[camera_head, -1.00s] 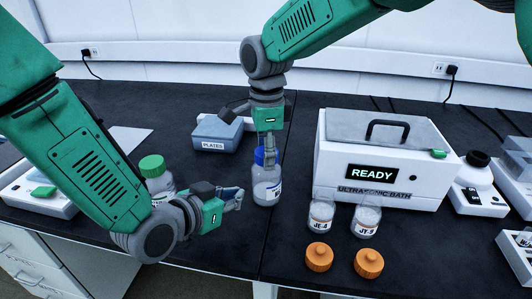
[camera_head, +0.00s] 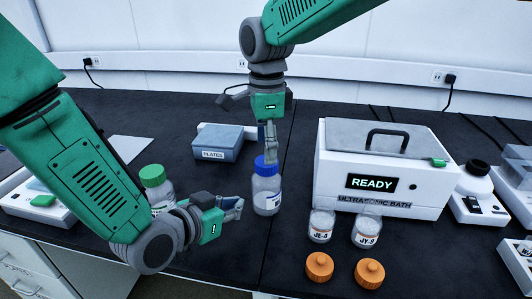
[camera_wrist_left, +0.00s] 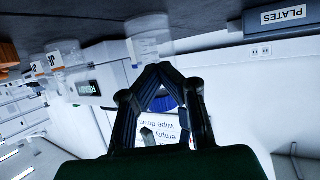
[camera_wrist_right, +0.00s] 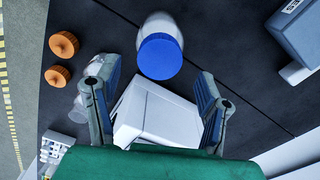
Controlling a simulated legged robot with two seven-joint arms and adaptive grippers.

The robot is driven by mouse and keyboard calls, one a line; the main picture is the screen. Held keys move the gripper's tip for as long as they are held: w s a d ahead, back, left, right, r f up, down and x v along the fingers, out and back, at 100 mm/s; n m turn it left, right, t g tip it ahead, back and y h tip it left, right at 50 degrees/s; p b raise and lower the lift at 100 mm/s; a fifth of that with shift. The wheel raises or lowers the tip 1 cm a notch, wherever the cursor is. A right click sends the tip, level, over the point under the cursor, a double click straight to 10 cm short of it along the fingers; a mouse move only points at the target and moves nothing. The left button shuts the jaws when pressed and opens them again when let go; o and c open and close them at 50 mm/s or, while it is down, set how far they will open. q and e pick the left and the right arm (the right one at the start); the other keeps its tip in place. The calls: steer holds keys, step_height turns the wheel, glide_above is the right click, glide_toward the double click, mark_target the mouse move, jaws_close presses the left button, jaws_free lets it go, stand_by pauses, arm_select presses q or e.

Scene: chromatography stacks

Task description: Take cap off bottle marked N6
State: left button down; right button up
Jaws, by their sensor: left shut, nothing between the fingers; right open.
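A clear bottle (camera_head: 266,199) with a blue cap (camera_head: 266,166) stands upright at the middle of the bench; its label is not legible. The cap is on the bottle and also shows in the right wrist view (camera_wrist_right: 160,56). A second bottle (camera_head: 160,194) with a green cap (camera_head: 152,175) stands to the left, partly hidden by my left arm. My right gripper (camera_head: 268,146) is open and empty, pointing down just above the blue cap. My left gripper (camera_head: 237,208) is shut and empty, just left of the blue-capped bottle. I cannot read N6 on either bottle.
A white ultrasonic bath (camera_head: 382,170) stands at the right. Jars JE-4 (camera_head: 321,227) and JY-9 (camera_head: 367,229) stand before it, with two orange caps (camera_head: 319,267) (camera_head: 369,273) in front. A PLATES box (camera_head: 218,142) lies behind the blue-capped bottle, to the left.

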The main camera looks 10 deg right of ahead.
arm_select(q)
steer(key=c, duration=1.8)
jaws_free()
